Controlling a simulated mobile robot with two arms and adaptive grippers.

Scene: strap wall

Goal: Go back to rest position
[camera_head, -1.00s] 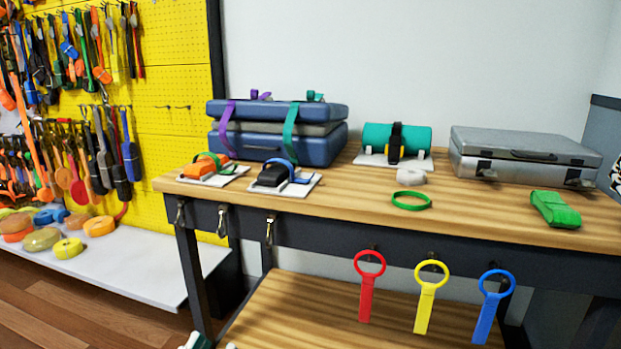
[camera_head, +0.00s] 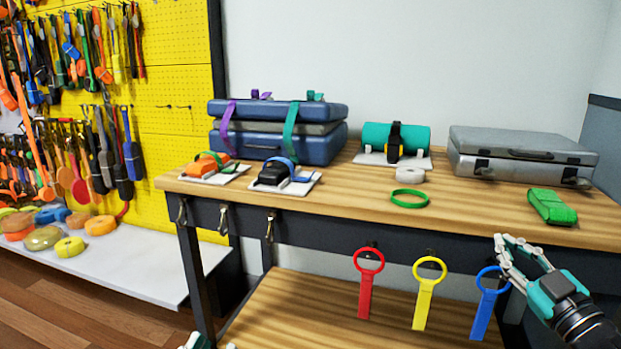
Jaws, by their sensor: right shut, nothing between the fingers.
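My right gripper (camera_head: 502,241), with pale linked fingers and a teal and black body, is at the lower right, in front of the workbench's front edge. Its fingertips come together and hold nothing. It overlaps the blue ring-ended strap (camera_head: 482,312) in the picture; I cannot tell whether they touch. Only a small teal and white part of my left gripper (camera_head: 194,342) shows at the bottom edge, left of the bench; its fingers cannot be made out.
The wooden workbench (camera_head: 460,215) carries strapped blue cases (camera_head: 262,146), a grey case (camera_head: 522,160), a teal roll (camera_head: 376,137), a green ring (camera_head: 409,198) and a green strap bundle (camera_head: 552,206). Red (camera_head: 366,290) and yellow (camera_head: 424,300) straps hang in front.

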